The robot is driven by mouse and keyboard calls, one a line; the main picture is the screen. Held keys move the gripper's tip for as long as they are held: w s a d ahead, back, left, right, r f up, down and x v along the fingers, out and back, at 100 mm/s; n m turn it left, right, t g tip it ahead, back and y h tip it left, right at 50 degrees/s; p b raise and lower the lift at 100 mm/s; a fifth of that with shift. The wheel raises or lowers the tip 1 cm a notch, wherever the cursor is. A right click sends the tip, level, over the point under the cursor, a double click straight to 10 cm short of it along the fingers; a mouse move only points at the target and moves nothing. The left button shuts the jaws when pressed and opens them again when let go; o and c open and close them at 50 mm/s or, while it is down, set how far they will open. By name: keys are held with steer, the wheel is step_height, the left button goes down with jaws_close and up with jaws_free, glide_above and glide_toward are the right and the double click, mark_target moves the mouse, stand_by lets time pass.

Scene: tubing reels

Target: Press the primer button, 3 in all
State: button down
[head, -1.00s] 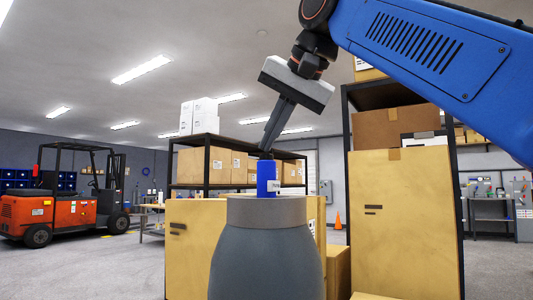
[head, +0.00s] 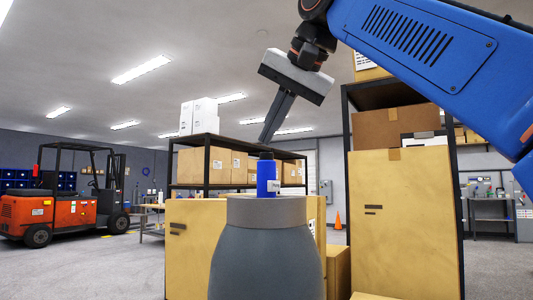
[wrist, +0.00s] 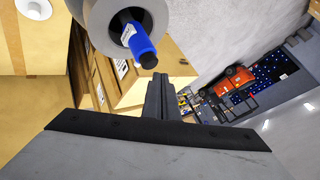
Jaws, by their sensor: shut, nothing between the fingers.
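A blue cylinder (head: 266,178) with a white label and a dark top (head: 266,155) stands upright on a round grey pedestal (head: 240,212). The dark top is the likely primer button, but no marking on it can be read. In the wrist view the blue cylinder (wrist: 138,40) and its dark top (wrist: 149,61) show near the top, inside the grey ring of the pedestal (wrist: 98,25). My gripper (head: 265,141) is shut and empty, tilted, with its tips a little above the dark top and apart from it. The shut fingers (wrist: 158,82) also show in the wrist view.
Large cardboard boxes (head: 405,220) stand behind the pedestal on the right, with more boxes (head: 190,240) on the left. Shelving (head: 208,160) holds boxes further back. An orange forklift (head: 60,205) is parked at far left. The air around the cylinder's top is clear.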

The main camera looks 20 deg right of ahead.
steer(key=shift+r, duration=0.1)
steer(key=shift+r, duration=2.4)
stand_by(1.1)
steer(key=shift+r, duration=1.9)
steer(key=shift+f, duration=0.2)
glide_above(270, 153)
steer(key=shift+f, duration=4.2)
steer(key=shift+f, duration=0.1)
